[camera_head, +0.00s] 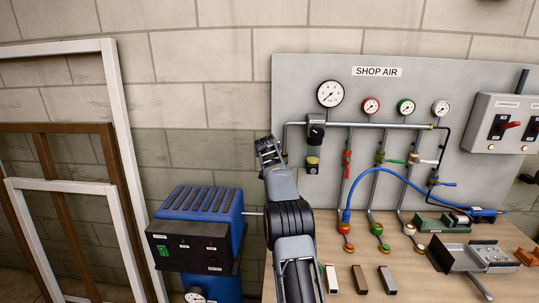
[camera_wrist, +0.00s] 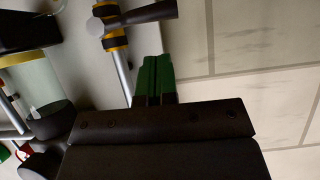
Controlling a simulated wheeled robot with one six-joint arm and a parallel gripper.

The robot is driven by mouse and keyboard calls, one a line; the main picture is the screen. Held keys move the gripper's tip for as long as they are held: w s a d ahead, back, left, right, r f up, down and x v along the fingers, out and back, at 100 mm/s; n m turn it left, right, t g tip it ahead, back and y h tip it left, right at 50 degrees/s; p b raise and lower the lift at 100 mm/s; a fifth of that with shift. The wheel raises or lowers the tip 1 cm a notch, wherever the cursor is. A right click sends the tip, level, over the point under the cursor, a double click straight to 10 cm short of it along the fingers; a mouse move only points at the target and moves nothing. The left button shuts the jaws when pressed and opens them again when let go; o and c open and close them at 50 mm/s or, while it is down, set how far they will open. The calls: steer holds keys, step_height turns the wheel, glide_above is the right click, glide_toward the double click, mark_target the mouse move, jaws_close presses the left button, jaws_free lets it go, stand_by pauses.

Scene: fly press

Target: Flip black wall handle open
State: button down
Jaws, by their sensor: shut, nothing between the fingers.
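The black handle (camera_wrist: 150,13) sits on a pipe valve with yellow bands (camera_wrist: 116,40), at the top of the wrist view. It sticks out to the right from the valve. In the head view my gripper hides most of this valve, at the left end of the air pipe. My gripper (camera_head: 266,146) is raised in front of the left edge of the grey panel. In the wrist view its green fingertips (camera_wrist: 155,78) are together and empty, below the handle in the picture. I see no clear contact with the handle.
The grey SHOP AIR panel (camera_head: 460,75) carries gauges, pipes and a black regulator (camera_head: 316,130) right of my gripper. A blue machine (camera_head: 200,235) stands at lower left. A blue hose (camera_head: 400,180) crosses the panel above the wooden bench (camera_head: 400,248). Bare block wall lies left of the panel.

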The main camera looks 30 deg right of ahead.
steer(key=shift+w+d+f, duration=0.1)
steer(key=shift+w+f, duration=0.05)
steer(key=shift+f, duration=0.6)
steer(key=shift+w+d+f, duration=0.1)
steer(key=shift+w+f, duration=0.05)
steer(key=shift+f, duration=0.6)
steer(key=shift+a+f, duration=0.1)
steer(key=shift+a, duration=0.05)
steer(key=shift+f+n+b, duration=0.15)
steer(key=shift+n+b, duration=0.15)
